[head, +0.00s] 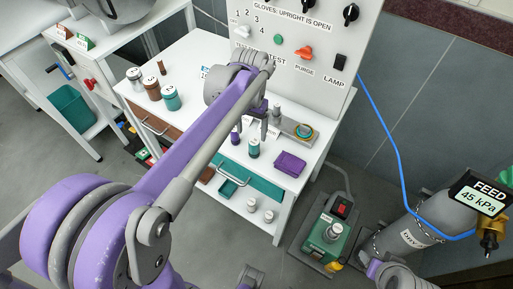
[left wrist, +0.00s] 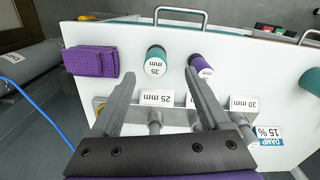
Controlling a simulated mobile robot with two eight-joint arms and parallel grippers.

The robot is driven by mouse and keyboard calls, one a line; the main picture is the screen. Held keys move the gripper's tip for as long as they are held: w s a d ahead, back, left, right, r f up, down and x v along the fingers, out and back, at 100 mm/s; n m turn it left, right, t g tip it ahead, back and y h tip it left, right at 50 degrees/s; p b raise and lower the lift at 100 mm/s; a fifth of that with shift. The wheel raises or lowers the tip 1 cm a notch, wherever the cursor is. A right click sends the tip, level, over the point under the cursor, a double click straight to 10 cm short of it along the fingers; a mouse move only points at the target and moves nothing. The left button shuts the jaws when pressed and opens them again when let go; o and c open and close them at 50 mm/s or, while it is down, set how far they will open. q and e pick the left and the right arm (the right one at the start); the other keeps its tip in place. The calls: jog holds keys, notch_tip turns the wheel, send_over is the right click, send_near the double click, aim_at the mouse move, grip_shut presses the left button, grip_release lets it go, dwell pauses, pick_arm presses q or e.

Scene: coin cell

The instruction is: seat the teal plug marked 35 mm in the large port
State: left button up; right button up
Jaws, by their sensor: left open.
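The teal plug marked 35 mm (head: 254,148) stands on the white table near its front edge. In the left wrist view its pale, labelled face (left wrist: 155,67) shows beyond my fingertips. A purple plug (head: 235,137) stands beside it and also shows in the left wrist view (left wrist: 201,67). My left gripper (head: 252,128) is open and empty above the table; in the left wrist view its fingers (left wrist: 158,78) are spread, with the teal plug between their lines. A metal bracket (head: 292,127) with ringed fittings lies behind, partly hidden by my fingers. I cannot tell which fitting is the large port. My right gripper is not in view.
Several jars (head: 153,88) stand at the table's left. An upright control panel (head: 300,60) rises behind. Cards marked 25 mm (left wrist: 157,98) and 30 mm (left wrist: 243,102) stand along the bracket.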

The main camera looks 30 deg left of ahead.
aim_at(254, 141)
pick_arm(q)
jog(key=f, duration=0.6)
jog(key=shift+w+d+f, duration=0.15)
jog(key=shift+d+f, duration=0.2)
jog(key=shift+f, duration=0.05)
grip_shut()
